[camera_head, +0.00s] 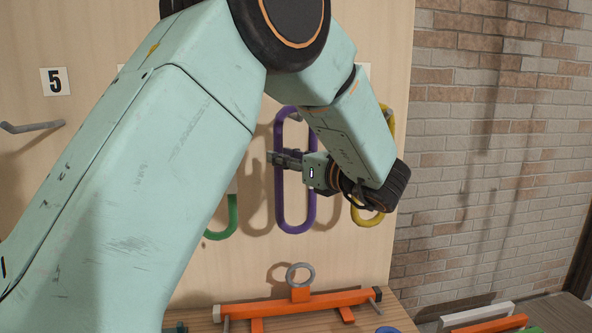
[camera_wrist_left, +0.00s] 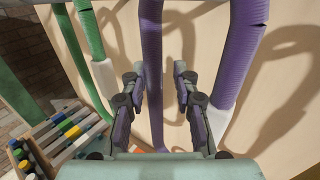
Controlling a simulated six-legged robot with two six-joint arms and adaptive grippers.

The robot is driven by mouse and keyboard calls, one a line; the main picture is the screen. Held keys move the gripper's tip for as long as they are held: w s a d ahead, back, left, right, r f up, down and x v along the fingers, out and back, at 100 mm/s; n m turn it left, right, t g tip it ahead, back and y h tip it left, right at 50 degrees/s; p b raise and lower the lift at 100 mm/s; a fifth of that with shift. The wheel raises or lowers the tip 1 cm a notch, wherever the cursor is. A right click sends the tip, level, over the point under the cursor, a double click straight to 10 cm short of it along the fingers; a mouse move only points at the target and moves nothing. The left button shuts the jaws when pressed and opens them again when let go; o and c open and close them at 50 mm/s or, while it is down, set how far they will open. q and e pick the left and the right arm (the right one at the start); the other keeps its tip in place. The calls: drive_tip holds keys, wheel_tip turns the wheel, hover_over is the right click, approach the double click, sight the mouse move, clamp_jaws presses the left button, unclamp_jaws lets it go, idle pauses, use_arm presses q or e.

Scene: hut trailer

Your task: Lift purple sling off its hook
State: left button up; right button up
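The purple sling (camera_head: 309,195) is a long closed loop hanging upright against the wooden board in the head view. Its top and hook are partly behind my arm. My left gripper (camera_head: 274,158) reaches in from the right at the loop's left strand, around mid-height. In the left wrist view, the fingers (camera_wrist_left: 158,75) are apart. One purple strand (camera_wrist_left: 151,40) runs between them, nearer the left finger. The other strand, with a white sleeve, is to the right of the fingers. My right gripper is in neither view.
A yellow sling (camera_head: 371,217) hangs right of the purple one, a green sling (camera_head: 220,233) left of it. An empty hook (camera_head: 32,127) is below label 5 (camera_head: 55,81). An orange lifting beam (camera_head: 296,303) with a ring stands below. A brick wall (camera_head: 480,150) is right.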

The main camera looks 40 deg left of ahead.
use_arm(q)
drive_tip(key=shift+s+a, duration=0.2)
drive_tip(key=shift+a, duration=0.5)
drive_tip(key=shift+w+d+r, duration=0.1)
drive_tip(key=shift+w+d, duration=0.05)
drive_tip(key=shift+d, duration=0.05)
drive_tip(key=shift+c, duration=0.3)
drive_tip(key=shift+w, duration=0.1)
drive_tip(key=shift+c, duration=0.9)
drive_tip(key=shift+a, duration=0.1)
clamp_jaws()
